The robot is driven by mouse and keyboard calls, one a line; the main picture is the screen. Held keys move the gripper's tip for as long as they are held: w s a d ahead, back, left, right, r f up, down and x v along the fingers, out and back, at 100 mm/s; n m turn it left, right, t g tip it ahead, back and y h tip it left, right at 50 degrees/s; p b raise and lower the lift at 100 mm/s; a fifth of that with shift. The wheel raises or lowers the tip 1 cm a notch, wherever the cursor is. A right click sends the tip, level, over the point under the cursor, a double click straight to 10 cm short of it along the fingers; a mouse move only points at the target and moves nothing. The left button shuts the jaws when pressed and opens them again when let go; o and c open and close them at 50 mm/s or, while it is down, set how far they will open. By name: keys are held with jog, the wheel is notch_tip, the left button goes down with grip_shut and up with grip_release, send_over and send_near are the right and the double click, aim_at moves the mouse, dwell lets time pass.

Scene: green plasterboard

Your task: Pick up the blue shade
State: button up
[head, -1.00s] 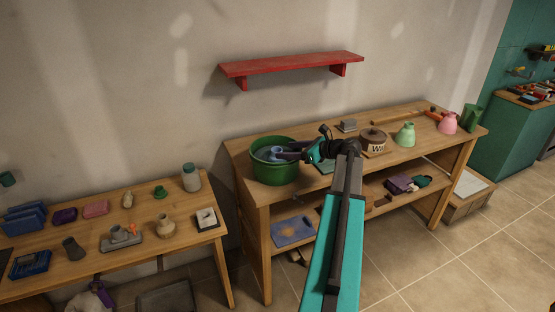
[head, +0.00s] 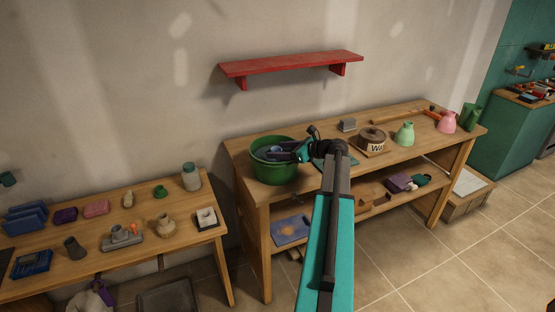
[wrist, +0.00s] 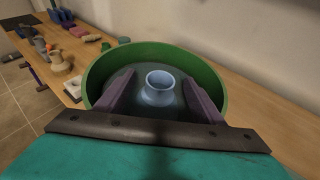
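The blue shade (wrist: 160,88) is a pale blue, vase-like piece with a round open mouth. It sits upright inside the green tub (wrist: 215,70); the tub also shows in the head view (head: 277,174) on the left end of the long workbench. My gripper (wrist: 159,96) is open, with one dark finger on each side of the shade. Gaps show between the fingers and the shade. In the head view my gripper (head: 275,154) reaches over the tub rim from the right and covers most of the shade. The shade's lower part is hard to make out.
On the workbench (head: 240,148), right of the tub, stand a brown round pot (head: 372,139), a green vase (head: 405,134) and a pink vase (head: 447,122). A red shelf (head: 290,64) hangs above. A lower table (head: 80,262) with several small items is at left.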

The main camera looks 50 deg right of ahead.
jog(key=c, duration=1.2)
jog(key=shift+c, duration=0.2)
jog(key=shift+r, duration=0.1)
notch_tip(320, 180, up, 10)
jog(key=b, duration=0.1)
jog(key=shift+b, duration=0.4)
